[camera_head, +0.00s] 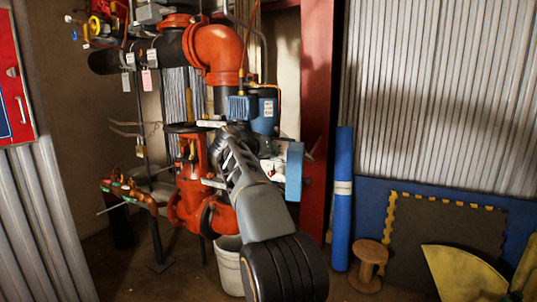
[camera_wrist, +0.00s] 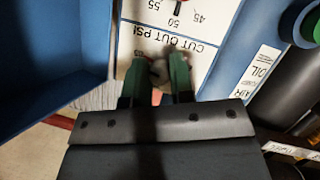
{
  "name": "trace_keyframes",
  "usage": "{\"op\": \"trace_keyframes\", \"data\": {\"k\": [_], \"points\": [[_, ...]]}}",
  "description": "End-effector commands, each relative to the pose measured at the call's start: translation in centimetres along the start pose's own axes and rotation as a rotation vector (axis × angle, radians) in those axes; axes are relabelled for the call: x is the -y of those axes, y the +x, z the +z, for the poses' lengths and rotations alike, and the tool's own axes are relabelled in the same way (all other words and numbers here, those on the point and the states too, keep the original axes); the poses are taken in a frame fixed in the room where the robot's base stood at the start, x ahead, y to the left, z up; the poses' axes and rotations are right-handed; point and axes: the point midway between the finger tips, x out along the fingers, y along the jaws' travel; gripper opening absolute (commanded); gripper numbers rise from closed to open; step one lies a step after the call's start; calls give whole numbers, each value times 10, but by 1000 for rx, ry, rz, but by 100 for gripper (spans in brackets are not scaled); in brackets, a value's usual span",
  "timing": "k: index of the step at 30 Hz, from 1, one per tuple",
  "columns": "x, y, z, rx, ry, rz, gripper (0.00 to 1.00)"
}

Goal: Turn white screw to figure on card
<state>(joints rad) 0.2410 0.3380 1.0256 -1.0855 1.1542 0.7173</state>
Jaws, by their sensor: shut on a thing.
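A white card (camera_wrist: 170,45) lies beyond my fingertips in the wrist view, with "CUT OUT PSI" printed on it upside down. I cannot read any mark on the screw. In the head view my arm hides the gripper and most of the card.
A blue open cover (camera_head: 294,171) stands right beside my arm; a blue wall also fills the wrist view's left (camera_wrist: 50,50). Red valves and pipes (camera_head: 192,190) stand left. A white bucket (camera_head: 229,265) and wooden spool (camera_head: 370,262) are on the floor.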

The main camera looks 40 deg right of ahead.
Motion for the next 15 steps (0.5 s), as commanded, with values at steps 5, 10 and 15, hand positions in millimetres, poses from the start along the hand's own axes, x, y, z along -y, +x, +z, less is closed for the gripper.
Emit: {"op": "trace_keyframes", "data": {"k": [5, 10, 15], "points": [[-1, 1, 2, 6, 0, 5, 23], [0, 0, 1, 3, -1, 3, 39], [1, 0, 0, 1, -2, 1, 47]]}}
